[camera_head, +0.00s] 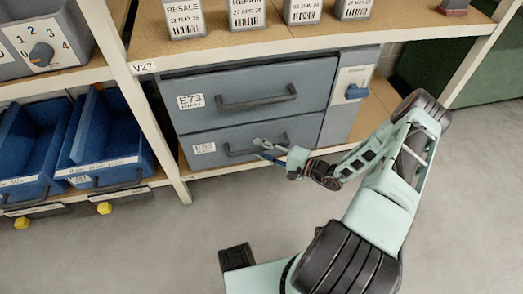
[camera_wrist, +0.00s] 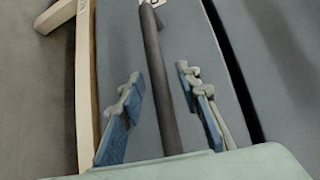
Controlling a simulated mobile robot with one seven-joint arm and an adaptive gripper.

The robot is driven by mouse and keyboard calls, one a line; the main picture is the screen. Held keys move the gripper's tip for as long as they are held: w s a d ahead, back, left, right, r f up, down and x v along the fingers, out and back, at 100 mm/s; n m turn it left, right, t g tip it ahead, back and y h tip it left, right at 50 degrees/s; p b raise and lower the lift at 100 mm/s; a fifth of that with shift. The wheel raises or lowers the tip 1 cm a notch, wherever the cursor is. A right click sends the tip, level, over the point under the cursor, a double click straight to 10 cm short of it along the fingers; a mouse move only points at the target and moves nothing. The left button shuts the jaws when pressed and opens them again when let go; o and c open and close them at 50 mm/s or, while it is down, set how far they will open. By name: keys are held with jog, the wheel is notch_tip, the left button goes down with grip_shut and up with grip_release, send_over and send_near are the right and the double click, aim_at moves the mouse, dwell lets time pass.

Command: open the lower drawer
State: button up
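The lower drawer (camera_head: 225,150) is grey, carries a white label reading E85, and looks shut in the cabinet, below an upper drawer (camera_head: 290,75) labelled E73. Its dark bar handle (camera_head: 236,152) is partly hidden by my gripper (camera_head: 266,150) in the head view. In the wrist view the handle (camera_wrist: 158,75) runs lengthwise between the two blue-padded fingers of my gripper (camera_wrist: 167,100). The fingers are apart, with a gap on both sides of the bar.
A blue knob (camera_head: 355,92) sits on the cabinet's right panel. Blue bins (camera_head: 105,140) stand on the shelf to the left, beyond a pale rack post (camera_head: 140,100). Labelled boxes (camera_head: 247,14) stand on the shelf above. The grey floor (camera_head: 150,245) in front is clear apart from my own body.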

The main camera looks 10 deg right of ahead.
jog(key=shift+w, duration=0.1)
jog(key=shift+c, duration=0.6)
grip_shut()
jog(key=shift+a, duration=0.1)
